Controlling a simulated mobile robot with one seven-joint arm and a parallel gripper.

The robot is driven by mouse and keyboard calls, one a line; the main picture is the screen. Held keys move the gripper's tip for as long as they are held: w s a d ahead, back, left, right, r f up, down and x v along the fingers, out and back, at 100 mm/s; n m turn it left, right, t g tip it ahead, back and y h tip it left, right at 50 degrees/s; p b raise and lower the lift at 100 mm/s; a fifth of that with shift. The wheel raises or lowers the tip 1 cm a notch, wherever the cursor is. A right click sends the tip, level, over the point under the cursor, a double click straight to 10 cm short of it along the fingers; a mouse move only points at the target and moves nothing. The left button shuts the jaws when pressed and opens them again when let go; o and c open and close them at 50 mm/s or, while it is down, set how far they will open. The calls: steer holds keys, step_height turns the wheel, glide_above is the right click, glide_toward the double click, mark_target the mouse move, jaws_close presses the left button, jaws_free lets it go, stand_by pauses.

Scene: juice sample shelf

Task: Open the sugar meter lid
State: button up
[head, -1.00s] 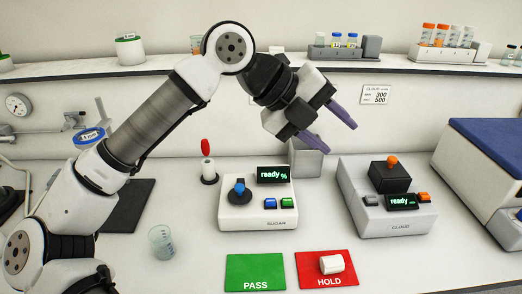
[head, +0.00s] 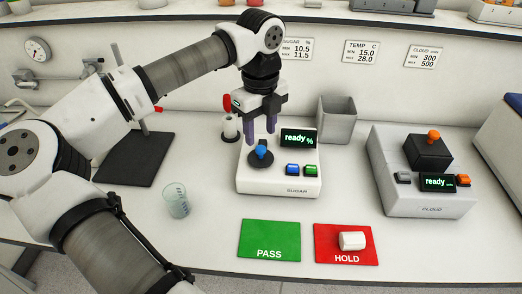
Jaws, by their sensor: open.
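The sugar meter (head: 278,186) is a white box marked SUGAR, with a screen reading "ready %" and a blue and a green button. Its lid (head: 261,158) is a dark round disc with a blue knob (head: 261,151) on top, and it looks shut. My gripper (head: 261,128) points down above the rear left of the meter, its two purple fingers apart. Nothing is between the fingers. The knob is just below and in front of the fingertips in the picture; I cannot tell the exact gap.
A grey bin (head: 337,122) is behind right, the cloud meter (head: 405,190) right.

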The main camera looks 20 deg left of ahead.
mark_target(261, 148)
step_height(261, 148, down, 4)
steer(key=shift+f+b, duration=0.15)
steer(key=shift+b, duration=0.55)
steer(key=shift+c, duration=0.2)
jaws_close()
